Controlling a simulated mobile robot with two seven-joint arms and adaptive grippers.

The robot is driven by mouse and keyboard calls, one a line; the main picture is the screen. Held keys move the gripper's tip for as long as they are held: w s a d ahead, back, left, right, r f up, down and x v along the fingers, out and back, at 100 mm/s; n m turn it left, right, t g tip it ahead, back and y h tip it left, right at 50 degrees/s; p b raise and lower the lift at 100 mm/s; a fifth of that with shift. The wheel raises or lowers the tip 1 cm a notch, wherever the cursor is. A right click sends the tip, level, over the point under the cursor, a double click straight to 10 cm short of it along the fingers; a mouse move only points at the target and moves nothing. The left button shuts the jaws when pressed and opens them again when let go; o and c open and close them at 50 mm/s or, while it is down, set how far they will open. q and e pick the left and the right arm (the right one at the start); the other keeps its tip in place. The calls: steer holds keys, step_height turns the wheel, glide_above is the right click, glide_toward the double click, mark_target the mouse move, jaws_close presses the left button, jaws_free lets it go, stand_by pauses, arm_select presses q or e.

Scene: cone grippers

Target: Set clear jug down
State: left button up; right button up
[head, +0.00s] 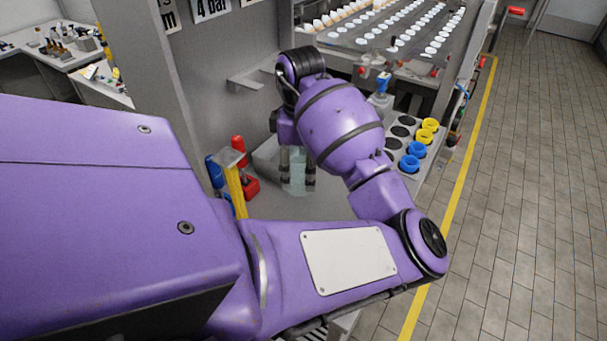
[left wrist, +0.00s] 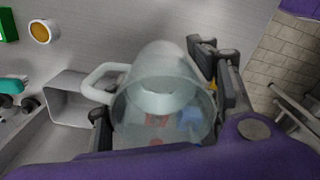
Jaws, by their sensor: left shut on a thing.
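The clear jug (head: 297,172) is a see-through, pale vessel, partly hidden by my arm in the head view. It fills the middle of the left wrist view (left wrist: 165,98), with its pale handle (left wrist: 96,82) out to the left. My left gripper (head: 298,178) is shut on the jug, one finger on each side of its body; the fingers also show in the left wrist view (left wrist: 158,92). The jug is over the grey worktop (head: 290,206). I cannot tell whether its base touches the worktop. My right gripper is not in view.
Red (head: 249,182) and blue (head: 214,170) items and a yellow post (head: 236,190) stand further left.

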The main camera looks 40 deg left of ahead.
arm_select(q)
steer(key=shift+w+a, duration=0.1)
steer(key=shift+w, duration=0.05)
steer(key=shift+f, duration=0.15)
glide_above(301, 210)
steer(key=shift+f, duration=4.8)
steer(key=shift+f, duration=0.1)
steer(key=o, duration=1.4)
steer(key=shift+f, duration=0.1)
